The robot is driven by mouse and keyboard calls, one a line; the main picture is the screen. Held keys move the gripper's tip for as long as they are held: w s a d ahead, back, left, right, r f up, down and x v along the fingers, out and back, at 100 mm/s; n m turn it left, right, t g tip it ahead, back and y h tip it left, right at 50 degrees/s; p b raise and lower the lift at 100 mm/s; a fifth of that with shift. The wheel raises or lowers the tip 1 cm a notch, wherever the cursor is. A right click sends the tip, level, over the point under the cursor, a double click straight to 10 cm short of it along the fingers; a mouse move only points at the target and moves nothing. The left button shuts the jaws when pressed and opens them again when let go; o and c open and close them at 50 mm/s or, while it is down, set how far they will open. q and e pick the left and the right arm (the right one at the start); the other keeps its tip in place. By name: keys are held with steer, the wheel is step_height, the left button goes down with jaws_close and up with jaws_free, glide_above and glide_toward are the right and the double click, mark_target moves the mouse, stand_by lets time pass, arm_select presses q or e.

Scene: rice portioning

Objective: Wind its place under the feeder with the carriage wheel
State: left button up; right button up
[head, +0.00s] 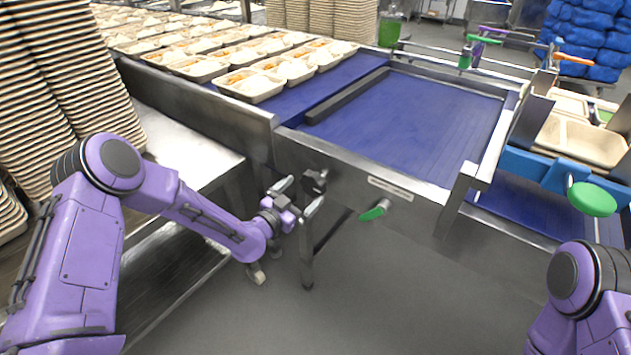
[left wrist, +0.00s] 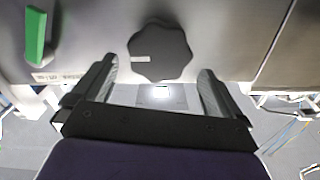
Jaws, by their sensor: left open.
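A black lobed wheel (head: 314,182) sits on the steel side wall of the conveyor. It also shows in the left wrist view (left wrist: 160,52), with a small light mark on its face. My left gripper (head: 299,195) is open just in front of the wheel. In the left wrist view its fingers (left wrist: 159,68) stand apart, one at each side below the wheel, with nothing gripped. Whether a finger touches the wheel I cannot tell. My right arm shows at the lower right, but its gripper is out of view.
A green lever (head: 375,210) is on the same wall, right of the wheel. The blue belt (head: 405,115) is bare in the middle; filled trays (head: 250,84) stand on its far left. A blue frame (head: 540,168) with trays and a green disc (head: 592,198) is at right.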

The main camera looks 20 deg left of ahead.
mark_target(310, 186)
arm_select(q)
steer(key=x, duration=0.6)
steer(key=shift+w+d+f, duration=0.1)
steer(key=shift+w, duration=0.2)
steer(key=c, duration=0.8)
